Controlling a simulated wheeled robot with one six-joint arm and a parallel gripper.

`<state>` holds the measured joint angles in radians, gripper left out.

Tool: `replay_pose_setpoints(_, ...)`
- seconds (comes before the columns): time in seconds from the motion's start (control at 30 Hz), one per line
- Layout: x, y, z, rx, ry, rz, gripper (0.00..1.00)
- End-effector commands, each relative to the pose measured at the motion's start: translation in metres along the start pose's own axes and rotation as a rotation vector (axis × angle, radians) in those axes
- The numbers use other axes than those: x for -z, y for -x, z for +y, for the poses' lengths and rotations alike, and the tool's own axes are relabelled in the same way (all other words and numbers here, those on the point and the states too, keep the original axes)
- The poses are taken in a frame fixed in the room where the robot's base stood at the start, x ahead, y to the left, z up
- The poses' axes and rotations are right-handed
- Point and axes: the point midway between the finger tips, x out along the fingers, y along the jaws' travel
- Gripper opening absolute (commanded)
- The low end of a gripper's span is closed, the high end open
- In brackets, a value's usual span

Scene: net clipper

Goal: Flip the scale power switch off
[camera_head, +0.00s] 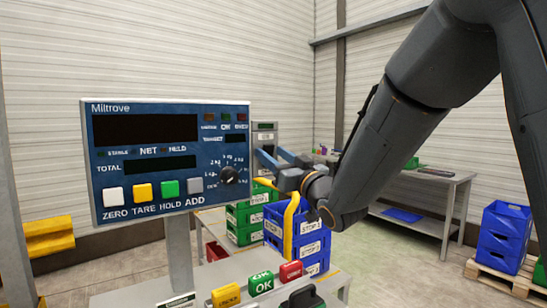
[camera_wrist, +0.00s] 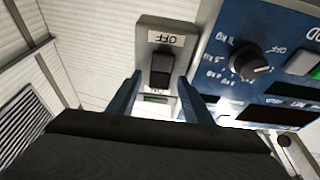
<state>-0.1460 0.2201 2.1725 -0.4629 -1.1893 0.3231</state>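The scale panel (camera_head: 170,160) is a blue Miltrove unit with dark, blank displays, a black dial and a row of coloured buttons. In the wrist view, the power switch (camera_wrist: 161,70) is a black rocker on a grey plate beside the blue panel (camera_wrist: 222,52). Its OFF label (camera_wrist: 165,39) appears upside down above the rocker, and the ON label below is partly hidden. My gripper (camera_wrist: 160,80) is open, its two blue fingers on either side of the lower rocker, holding nothing. In the head view my gripper (camera_head: 276,157) is at the panel's right edge; contact cannot be told.
Stacked green (camera_head: 243,213) and blue crates (camera_head: 297,240) stand behind, near a yellow curved bar (camera_head: 289,225). A workbench (camera_head: 440,178) and blue bins on a pallet are at right.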

Motion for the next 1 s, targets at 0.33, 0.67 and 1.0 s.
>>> replay_pose_setpoints(0.33, -0.001, 0.005, 0.0, -0.001, 0.0, -0.002, 0.45)
replay_pose_setpoints(0.67, -0.002, 0.055, 0.001, -0.002, 0.001, -0.001, 0.45)
replay_pose_setpoints(1.0, -0.001, 0.079, 0.0, 0.0, 0.0, -0.001, 0.45)
